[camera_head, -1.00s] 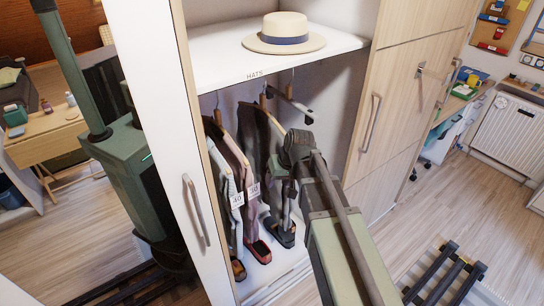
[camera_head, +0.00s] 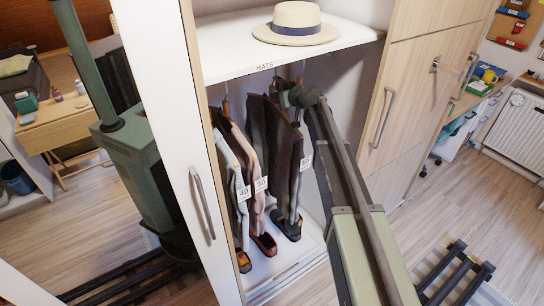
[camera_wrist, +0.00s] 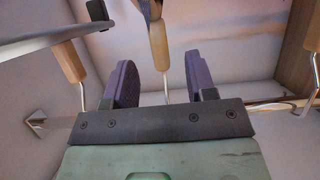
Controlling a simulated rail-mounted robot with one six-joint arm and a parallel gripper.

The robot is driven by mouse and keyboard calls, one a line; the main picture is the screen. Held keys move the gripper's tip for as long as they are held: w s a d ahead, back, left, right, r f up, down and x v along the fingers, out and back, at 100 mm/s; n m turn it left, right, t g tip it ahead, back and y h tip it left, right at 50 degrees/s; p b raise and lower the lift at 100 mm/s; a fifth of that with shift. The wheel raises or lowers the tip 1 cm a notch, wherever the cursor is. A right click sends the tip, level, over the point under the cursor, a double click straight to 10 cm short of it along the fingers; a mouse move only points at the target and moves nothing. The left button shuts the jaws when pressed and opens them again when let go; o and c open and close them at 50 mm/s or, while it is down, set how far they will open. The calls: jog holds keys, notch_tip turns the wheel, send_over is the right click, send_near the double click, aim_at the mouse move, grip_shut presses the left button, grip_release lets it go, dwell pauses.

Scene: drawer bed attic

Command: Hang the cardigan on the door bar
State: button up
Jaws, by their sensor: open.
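Several garments hang in the open wardrobe: a grey-blue one (camera_head: 231,170), a pinkish one (camera_head: 254,195) and a dark brown one (camera_head: 283,145). I cannot tell which is the cardigan. My gripper (camera_head: 287,92) is up at the hanger tops near the dark garment, largely hidden behind my wrist. In the wrist view, my gripper (camera_wrist: 160,82) is open, with purple-padded fingers apart. A wooden hanger (camera_wrist: 157,45) and its metal hook stand between them in the picture; contact is not clear. A small metal bar fitting (camera_head: 435,66) sticks out from the right wooden door.
A straw hat (camera_head: 296,24) sits on the white shelf (camera_head: 225,68) above my gripper. Other wooden hangers (camera_wrist: 70,62) flank the fingers. The white door (camera_head: 170,120) bounds the left side. Shoes (camera_head: 264,243) stand on the wardrobe floor.

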aim_at(275, 105)
jog(key=b+x, duration=0.1)
jog(key=x, duration=0.4)
jog(key=shift+w+d+f+b, duration=0.1)
jog(key=shift+b, duration=0.3)
jog(key=shift+c, duration=0.3)
grip_shut()
